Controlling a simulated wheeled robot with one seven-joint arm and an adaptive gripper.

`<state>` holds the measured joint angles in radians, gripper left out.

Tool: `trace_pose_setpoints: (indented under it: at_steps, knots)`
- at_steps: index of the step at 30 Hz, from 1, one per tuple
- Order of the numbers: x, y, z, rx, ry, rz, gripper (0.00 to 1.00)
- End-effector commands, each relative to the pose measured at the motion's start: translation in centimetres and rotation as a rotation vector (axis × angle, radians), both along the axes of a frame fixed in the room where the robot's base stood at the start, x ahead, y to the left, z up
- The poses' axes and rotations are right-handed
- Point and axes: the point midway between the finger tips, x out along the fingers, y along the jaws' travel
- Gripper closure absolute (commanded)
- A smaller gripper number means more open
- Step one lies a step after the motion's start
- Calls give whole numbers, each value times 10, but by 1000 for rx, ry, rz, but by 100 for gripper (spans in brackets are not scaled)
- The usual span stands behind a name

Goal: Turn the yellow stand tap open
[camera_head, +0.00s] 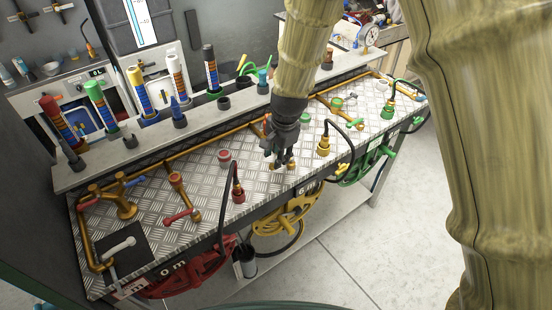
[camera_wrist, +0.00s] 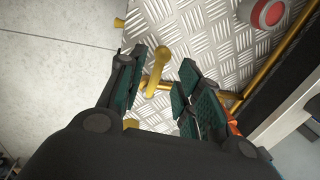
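The yellow stand tap (camera_head: 290,164) stands on the diamond-plate bench top near its front edge, mostly hidden behind my gripper (camera_head: 281,158) in the head view. In the wrist view the yellow tap handle (camera_wrist: 157,66) lies between the two finger pads of my gripper (camera_wrist: 161,80). The fingers are apart, one on each side of the handle. A gap shows on the right side; on the left the pad is close to the handle, and I cannot tell if it touches.
A red tap (camera_head: 180,214) and red hose coupling (camera_head: 239,194) stand left of my gripper. A yellow coupling (camera_head: 324,146) with a black hose stands close on the right, a green tap (camera_head: 352,121) beyond. A brass pipe (camera_head: 160,155) runs behind. A yellow reel (camera_head: 270,226) hangs below.

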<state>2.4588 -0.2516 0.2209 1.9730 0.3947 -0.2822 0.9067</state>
Motion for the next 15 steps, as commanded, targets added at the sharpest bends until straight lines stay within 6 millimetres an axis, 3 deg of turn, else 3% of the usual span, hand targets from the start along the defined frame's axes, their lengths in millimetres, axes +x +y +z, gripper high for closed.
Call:
trace_pose_setpoints:
  at_steps: [6,15]
  knots:
    - [3,3,-20,-1,1,0,66]
    - [5,4,-35,0,0,0,66]
